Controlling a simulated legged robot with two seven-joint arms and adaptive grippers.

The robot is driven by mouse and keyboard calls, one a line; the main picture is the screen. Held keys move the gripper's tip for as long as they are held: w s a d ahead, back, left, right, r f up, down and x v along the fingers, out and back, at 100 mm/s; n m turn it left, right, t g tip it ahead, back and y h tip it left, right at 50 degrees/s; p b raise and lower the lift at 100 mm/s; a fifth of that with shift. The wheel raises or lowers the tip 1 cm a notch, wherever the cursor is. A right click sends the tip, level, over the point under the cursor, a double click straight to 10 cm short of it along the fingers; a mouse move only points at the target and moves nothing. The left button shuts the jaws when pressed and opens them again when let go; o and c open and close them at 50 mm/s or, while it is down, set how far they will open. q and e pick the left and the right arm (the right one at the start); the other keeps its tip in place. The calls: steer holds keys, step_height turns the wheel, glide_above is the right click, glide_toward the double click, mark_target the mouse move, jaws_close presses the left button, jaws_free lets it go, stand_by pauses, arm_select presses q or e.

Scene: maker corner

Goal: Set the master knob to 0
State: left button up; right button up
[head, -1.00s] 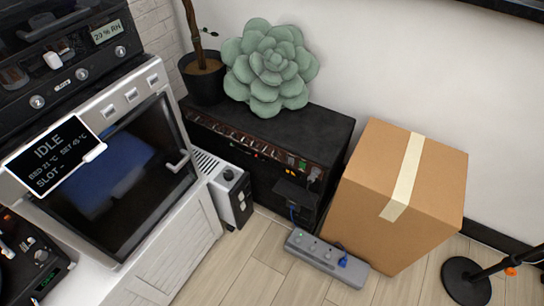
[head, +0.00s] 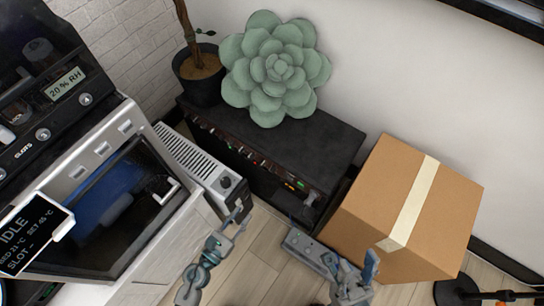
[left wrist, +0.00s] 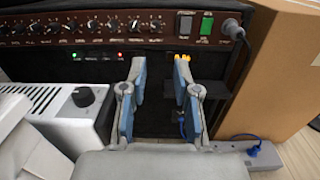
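A black amplifier (head: 300,140) stands against the wall, with a row of small knobs along its brown front panel. The panel (left wrist: 90,28) shows closer in the left wrist view. The knob labels are too small to read, so I cannot tell which is the master knob. My left gripper (head: 240,212) is in front of the amplifier. In the left wrist view its two blue-padded fingers (left wrist: 160,65) stand apart with nothing between them, below the knob row. My right gripper (head: 368,264) is in front of the cardboard box; its finger gap is unclear.
A white heater (head: 195,160) with a black knob (left wrist: 83,97) stands left of the amplifier. A cardboard box (head: 375,190) is close on the right. A power strip (head: 298,243) lies on the floor.

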mark_target(271, 172)
arm_select(q)
steer(key=x, duration=0.5)
steer(key=b+x, duration=0.1)
steer(key=x, duration=0.5)
steer(key=a+f+x, duration=0.1)
steer(key=x, duration=0.5)
steer(key=shift+w+f, duration=0.1)
steer(key=shift+w, duration=0.25)
steer(key=shift+d, duration=0.1)
steer(key=shift+d, duration=0.1)
jaws_close()
